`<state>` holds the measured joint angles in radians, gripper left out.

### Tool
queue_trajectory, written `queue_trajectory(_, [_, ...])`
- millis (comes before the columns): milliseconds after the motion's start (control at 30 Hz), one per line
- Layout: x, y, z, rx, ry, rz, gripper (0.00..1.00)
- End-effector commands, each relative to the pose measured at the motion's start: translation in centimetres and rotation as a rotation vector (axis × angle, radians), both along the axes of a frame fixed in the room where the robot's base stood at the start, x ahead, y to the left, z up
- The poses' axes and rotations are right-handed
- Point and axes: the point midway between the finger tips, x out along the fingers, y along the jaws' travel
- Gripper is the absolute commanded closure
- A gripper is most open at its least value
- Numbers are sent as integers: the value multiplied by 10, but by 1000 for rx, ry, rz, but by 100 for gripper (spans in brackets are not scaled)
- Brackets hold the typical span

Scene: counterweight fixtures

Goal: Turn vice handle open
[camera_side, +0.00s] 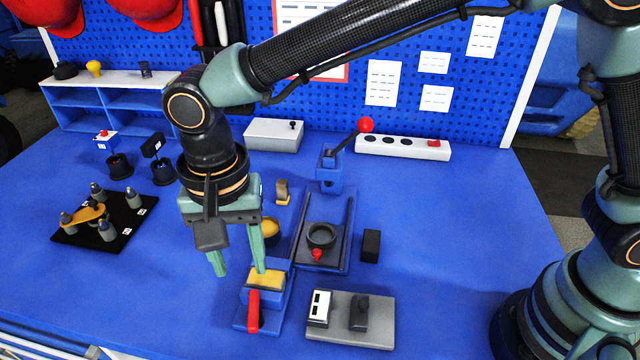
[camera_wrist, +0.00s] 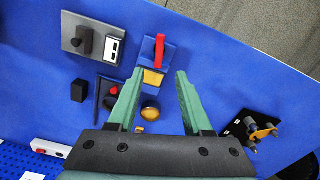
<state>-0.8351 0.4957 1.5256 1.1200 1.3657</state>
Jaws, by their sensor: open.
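A small blue fixture (camera_side: 273,300), which looks like the vice, stands near the front edge of the bench with a yellow block (camera_side: 268,279) on top. Its red handle (camera_side: 253,312) is a bar on the front side; in the wrist view the handle (camera_wrist: 159,50) shows beyond the yellow block (camera_wrist: 152,77). My gripper (camera_side: 239,271) points down with its two green fingers spread and nothing between them. In the side view the right finger overlaps the yellow block; I cannot tell whether they touch. In the wrist view the handle lies ahead of my gripper (camera_wrist: 160,76).
A yellow dome (camera_side: 270,229) stands behind the vice. A grey plate with a black knob (camera_side: 358,315) is to its right, and a dark tray with a ring (camera_side: 321,236) behind right. A black board with pegs (camera_side: 105,218) lies left. The front-left bench is clear.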

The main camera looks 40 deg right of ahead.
Motion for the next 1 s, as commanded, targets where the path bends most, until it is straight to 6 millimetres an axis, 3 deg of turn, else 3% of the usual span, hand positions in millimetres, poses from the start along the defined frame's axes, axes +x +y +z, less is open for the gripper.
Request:
queue_trajectory(500, [0,-2,-91,-3,3,1,50])
queue_trajectory(700, [0,-1,-106,-1,1,1,50])
queue_trajectory(1000, [0,-1,-108,0,0,1,50])
